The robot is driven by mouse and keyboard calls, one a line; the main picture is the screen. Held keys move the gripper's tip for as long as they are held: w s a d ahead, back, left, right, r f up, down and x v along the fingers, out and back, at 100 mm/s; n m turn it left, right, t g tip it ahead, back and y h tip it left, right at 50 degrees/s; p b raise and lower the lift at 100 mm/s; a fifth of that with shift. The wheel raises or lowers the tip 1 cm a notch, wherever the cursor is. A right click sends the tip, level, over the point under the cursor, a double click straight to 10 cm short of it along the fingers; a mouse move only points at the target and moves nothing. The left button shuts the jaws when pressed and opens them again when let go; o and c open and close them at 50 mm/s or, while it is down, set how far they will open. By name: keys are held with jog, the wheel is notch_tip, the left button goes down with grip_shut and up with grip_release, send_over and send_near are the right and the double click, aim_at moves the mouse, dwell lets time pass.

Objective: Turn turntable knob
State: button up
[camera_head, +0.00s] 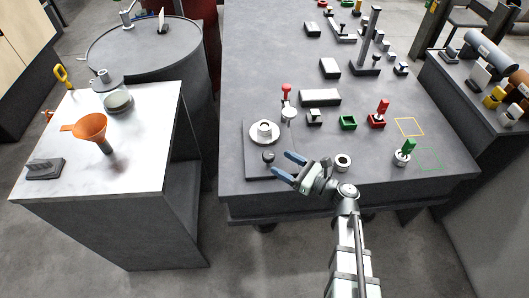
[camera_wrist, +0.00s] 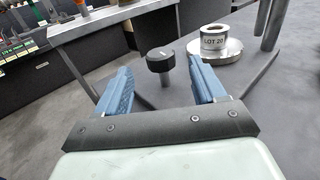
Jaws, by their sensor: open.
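The turntable knob (camera_head: 269,157) is a small dark knob on a base plate, in front of the turntable. In the wrist view the black knob (camera_wrist: 160,60) stands on a short stem between and beyond my two fingertips. The turntable (camera_head: 256,141) is a pale round disc carrying a grey cylinder (camera_head: 264,129), whose label reads "LOT 20" in the wrist view (camera_wrist: 213,41). My gripper (camera_head: 280,162) is open and empty, with blue fingers pointing left toward the knob. The wrist view also shows my gripper (camera_wrist: 159,75); whether a finger touches the knob cannot be told.
A post with a red top (camera_head: 286,92) stands behind the turntable. A ring (camera_head: 343,162) and a green-topped piece (camera_head: 405,151) sit to the right. A white side table (camera_head: 140,150) with an orange funnel (camera_head: 86,128) stands left, across a gap.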

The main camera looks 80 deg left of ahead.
aim_at(264, 152)
jog(key=x, duration=0.8)
jog(key=shift+c, duration=0.4)
jog(key=c, duration=0.9)
